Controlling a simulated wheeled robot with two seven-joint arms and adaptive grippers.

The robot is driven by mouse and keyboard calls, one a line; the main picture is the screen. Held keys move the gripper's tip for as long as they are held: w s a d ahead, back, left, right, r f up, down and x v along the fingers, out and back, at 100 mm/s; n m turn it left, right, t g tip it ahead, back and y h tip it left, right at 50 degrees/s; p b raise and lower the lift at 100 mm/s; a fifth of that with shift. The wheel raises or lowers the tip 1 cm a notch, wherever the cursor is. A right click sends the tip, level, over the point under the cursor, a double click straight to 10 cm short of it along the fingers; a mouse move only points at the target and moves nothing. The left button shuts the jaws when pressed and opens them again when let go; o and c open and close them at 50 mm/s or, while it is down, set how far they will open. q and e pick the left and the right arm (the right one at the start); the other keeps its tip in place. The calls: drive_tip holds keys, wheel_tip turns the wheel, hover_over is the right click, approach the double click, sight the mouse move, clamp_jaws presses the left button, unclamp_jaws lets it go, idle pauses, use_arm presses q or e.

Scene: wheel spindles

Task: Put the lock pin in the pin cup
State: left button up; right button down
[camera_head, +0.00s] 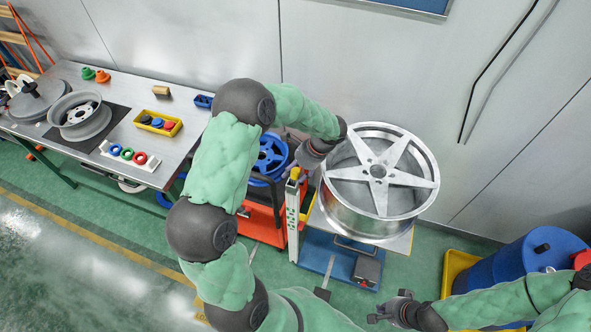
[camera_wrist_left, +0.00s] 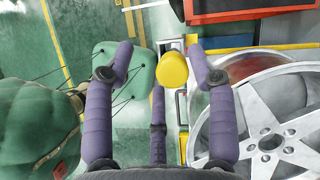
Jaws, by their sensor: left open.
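A yellow knob (camera_wrist_left: 174,68), which looks like the head of the lock pin, sits at the top of a white post (camera_head: 292,215); the knob also shows in the head view (camera_head: 295,172). In the head view my left gripper (camera_head: 299,170) is over the post, left of the silver wheel. My right gripper (camera_head: 388,306) is low in the head view, its fingers apart and empty. A small blue container (camera_head: 203,101) stands on the table's right end; I cannot tell whether it is the pin cup.
The silver five-spoke wheel (camera_head: 378,172) stands close right of the post. A blue wheel (camera_head: 269,155) is behind my left arm. The table (camera_head: 185,147) at left bears a yellow tray (camera_head: 140,118) and a white ring holder (camera_head: 112,157). A blue drum (camera_head: 510,262) is at lower right.

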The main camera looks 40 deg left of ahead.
use_arm(q)
drive_tip(key=v, duration=1.2)
drive_tip(key=s+d+f+n+h, duration=0.2)
drive_tip(key=s+d+f+h, duration=0.1)
drive_tip(key=d+f, duration=0.5)
drive_tip(key=s+d+f+n+h, duration=0.1)
drive_tip(key=s+d+f+h, duration=0.3)
drive_tip(key=f, duration=0.6)
drive_tip(key=s+d+f+n+t+h, duration=0.1)
drive_tip(key=s+d+f+n+t, duration=0.2)
drive_tip(key=s+d+f+n, duration=0.6)
drive_tip(key=shift+s+f+n, duration=0.6)
drive_tip(key=shift+s+f, duration=0.15)
drive_tip(key=shift+s, duration=0.25)
